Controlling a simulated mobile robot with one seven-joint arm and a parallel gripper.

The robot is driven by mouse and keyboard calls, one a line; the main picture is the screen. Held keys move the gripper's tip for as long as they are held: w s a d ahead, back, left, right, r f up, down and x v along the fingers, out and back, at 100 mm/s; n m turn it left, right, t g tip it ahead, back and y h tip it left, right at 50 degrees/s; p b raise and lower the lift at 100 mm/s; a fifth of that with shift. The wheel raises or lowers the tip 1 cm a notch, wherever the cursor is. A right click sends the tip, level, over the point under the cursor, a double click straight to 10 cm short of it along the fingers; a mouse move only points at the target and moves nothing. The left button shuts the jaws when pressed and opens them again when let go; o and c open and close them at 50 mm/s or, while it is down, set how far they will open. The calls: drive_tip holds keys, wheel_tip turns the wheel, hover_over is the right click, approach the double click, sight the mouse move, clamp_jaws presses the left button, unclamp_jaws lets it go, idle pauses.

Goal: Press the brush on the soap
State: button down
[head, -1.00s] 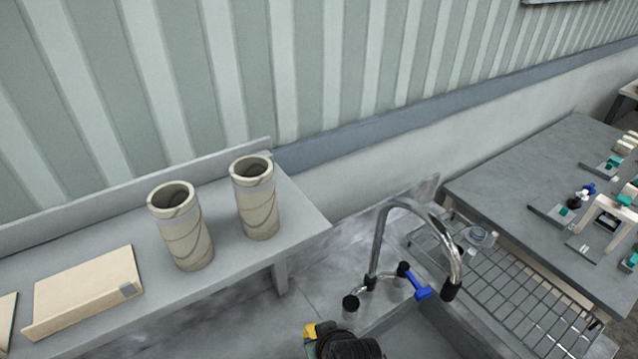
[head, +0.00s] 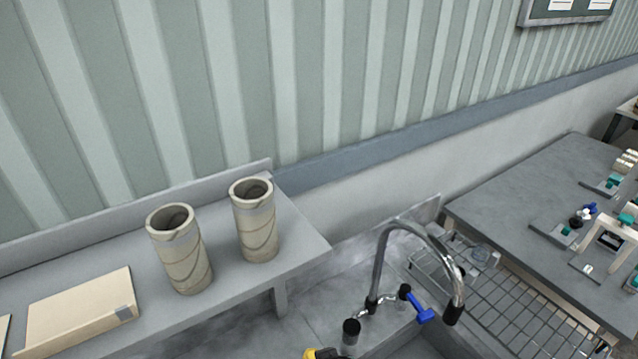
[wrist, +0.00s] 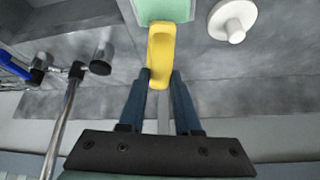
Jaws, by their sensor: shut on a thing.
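In the wrist view, my gripper (wrist: 161,74) is shut on a yellow handle, which I take to be the brush (wrist: 161,50). Its far end meets a pale green block (wrist: 164,10) at the top edge, cut off by the frame. I cannot tell whether this block is the soap or part of the brush, nor whether the two touch. No bristles show. In the head view, only a bit of the yellow brush (head: 320,354) shows at the bottom edge.
A white disc with a stub (wrist: 233,20) lies right of the green block. A chrome faucet (head: 384,262) with a blue lever (head: 424,314) rises by the sink. A wire rack (head: 510,310) stands to its right.

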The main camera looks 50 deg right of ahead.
drive_tip(key=shift+f, duration=0.4)
drive_tip(key=shift+s+a+f, duration=0.1)
drive_tip(key=shift+s+f, duration=0.05)
drive_tip(key=shift+f, duration=0.1)
idle(1.6)
wheel_tip(320, 180, up, 8)
drive_tip(key=p, duration=0.7)
drive_tip(key=shift+f, duration=0.25)
drive_tip(key=shift+w, duration=0.2)
idle(0.4)
